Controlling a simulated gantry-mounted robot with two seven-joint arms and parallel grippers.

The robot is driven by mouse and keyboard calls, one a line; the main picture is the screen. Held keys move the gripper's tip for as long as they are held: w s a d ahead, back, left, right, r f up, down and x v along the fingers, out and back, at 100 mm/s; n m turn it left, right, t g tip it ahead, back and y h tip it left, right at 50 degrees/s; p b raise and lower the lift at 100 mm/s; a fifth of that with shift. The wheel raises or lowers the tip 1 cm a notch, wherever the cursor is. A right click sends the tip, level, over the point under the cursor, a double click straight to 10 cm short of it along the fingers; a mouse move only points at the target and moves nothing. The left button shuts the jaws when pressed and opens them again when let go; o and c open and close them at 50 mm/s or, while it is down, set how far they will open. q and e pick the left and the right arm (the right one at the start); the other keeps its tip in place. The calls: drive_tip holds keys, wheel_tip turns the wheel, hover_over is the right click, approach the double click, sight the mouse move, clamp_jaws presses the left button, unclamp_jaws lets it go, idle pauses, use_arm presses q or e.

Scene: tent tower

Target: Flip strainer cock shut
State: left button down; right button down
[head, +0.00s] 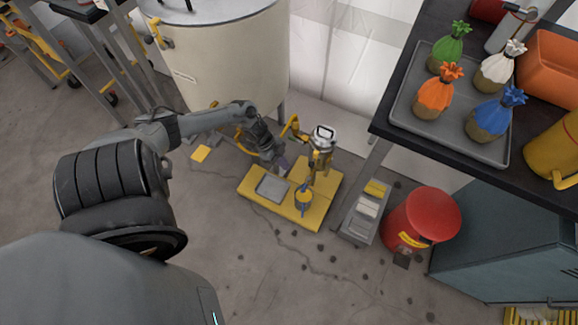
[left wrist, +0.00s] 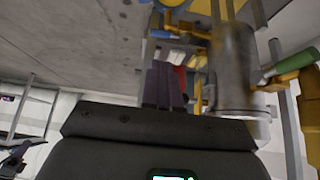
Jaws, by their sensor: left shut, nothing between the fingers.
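The strainer (head: 322,138) is a steel canister with a black-topped lid, standing over a yellow platform (head: 318,212) beside the big cream tank. In the left wrist view its steel body (left wrist: 235,70) fills the right of centre. A yellow fitting with a green-tipped lever (left wrist: 285,66) sticks out beside it; I cannot tell for certain that this is the cock. My left gripper (head: 281,161) is just left of the strainer, low above the platform. Its dark fingers (left wrist: 165,87) are shut together and empty, beside the steel body. I cannot tell whether they touch anything. My right gripper is out of view.
The cream tank (head: 235,60) stands behind my left arm. A grey tray (head: 272,188) and a blue funnel-like part (head: 304,199) are on the platform. A red drum (head: 425,215) and a table (head: 430,150) with a tray of wrapped bundles are to the right.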

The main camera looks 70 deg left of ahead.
use_arm(q)
drive_tip(key=b, duration=0.7)
approach(303, 188)
drive_tip(key=x, duration=0.5)
drive_tip(key=shift+b+x, duration=0.5)
drive_tip(key=shift+x, duration=0.45)
drive_tip(key=shift+a, duration=0.15)
